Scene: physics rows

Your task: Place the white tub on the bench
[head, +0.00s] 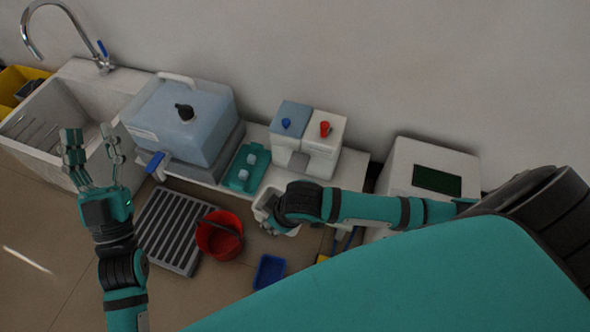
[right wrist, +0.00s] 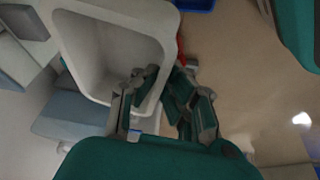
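The white tub (head: 262,203) is at the front edge of the white bench (head: 352,172) in the head view, partly hidden by my right gripper and wrist. In the right wrist view the open, empty-looking tub (right wrist: 110,50) fills the upper left. My right gripper (right wrist: 165,78) has its fingers on either side of the tub's wall, closed on it near the rim. Whether the tub touches the bench cannot be told. My left gripper (head: 93,148) is open and empty, raised in front of the sink.
On the bench stand a large blue-grey container (head: 180,120), a teal tray (head: 246,168) and a two-part dispenser (head: 308,140). A red bucket (head: 220,236), a grey slatted grate (head: 172,232) and a blue bin (head: 269,272) are in front. A sink (head: 50,118) is at left.

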